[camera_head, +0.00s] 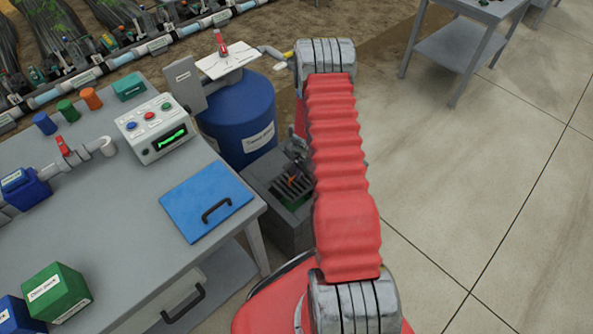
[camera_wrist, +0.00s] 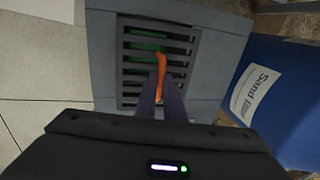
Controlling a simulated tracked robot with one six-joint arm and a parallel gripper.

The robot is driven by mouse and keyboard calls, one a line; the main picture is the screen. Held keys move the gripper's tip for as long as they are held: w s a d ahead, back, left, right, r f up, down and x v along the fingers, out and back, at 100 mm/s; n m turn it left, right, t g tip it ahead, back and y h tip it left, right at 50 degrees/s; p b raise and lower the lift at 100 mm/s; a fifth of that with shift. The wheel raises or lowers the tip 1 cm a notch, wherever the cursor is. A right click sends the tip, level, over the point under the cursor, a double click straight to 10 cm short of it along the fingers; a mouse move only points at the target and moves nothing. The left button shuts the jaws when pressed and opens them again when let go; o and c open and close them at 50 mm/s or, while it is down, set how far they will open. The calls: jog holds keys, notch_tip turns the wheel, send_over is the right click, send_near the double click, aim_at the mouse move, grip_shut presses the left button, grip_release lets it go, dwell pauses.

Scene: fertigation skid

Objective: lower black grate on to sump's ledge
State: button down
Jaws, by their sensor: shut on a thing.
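The black slotted grate (camera_wrist: 188,50) has an orange handle (camera_wrist: 162,66) across its middle, seen in the wrist view. My gripper (camera_wrist: 161,92) is shut on that handle. The grey square sump (camera_wrist: 104,65) surrounds the grate on all sides in this view, and something green shows through the slots. The grate looks roughly square with the opening. Whether it touches the ledge or hangs just above it, I cannot tell; the ledge is hidden. In the head view, the sump (camera_head: 297,236) stands on the floor, with the grate (camera_head: 291,188) at its top, partly covered by my arm.
A blue barrel (camera_head: 240,112) stands close behind the sump and shows at right in the wrist view (camera_wrist: 285,105). A grey bench (camera_head: 120,215) with a blue lid-like panel (camera_head: 206,200) is at the left. The floor (camera_head: 480,180) to the right is open.

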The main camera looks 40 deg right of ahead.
notch_tip(320, 180, down, 11)
dwell(1.3)
jog(key=c, duration=1.8)
grip_release()
jog(key=shift+r, duration=0.15)
jog(key=shift+r, duration=4.9)
jog(key=shift+a, duration=0.1)
